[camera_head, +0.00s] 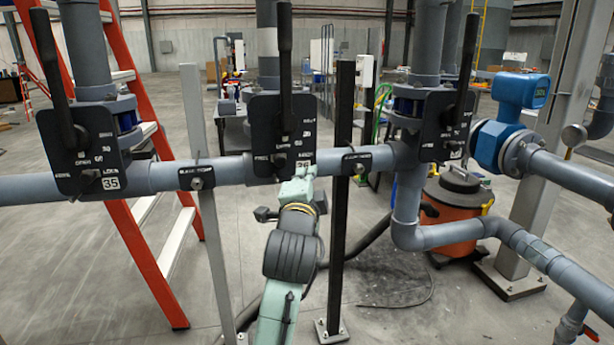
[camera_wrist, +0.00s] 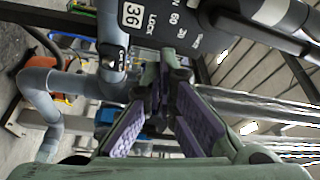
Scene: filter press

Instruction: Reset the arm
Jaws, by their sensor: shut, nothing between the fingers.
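My arm (camera_head: 290,255) reaches up from the bottom of the head view toward the middle valve. My gripper (camera_head: 305,178) is at the lower edge of that valve's black plate (camera_head: 268,118), marked 36. I cannot tell whether it touches the plate. In the wrist view my gripper (camera_wrist: 165,75) has purple-padded fingers that come together at the far end, shut and empty. The plate (camera_wrist: 172,25) is close ahead of the fingertips. The middle valve's black lever (camera_head: 285,50) stands upright.
A grey pipe (camera_head: 235,170) runs across. A left valve plate (camera_head: 85,150), marked 35, and a right valve plate (camera_head: 448,125) flank the middle one. An orange ladder (camera_head: 140,240), a black post (camera_head: 338,220), a blue flow meter (camera_head: 518,92) and an orange vacuum (camera_head: 458,210) stand around.

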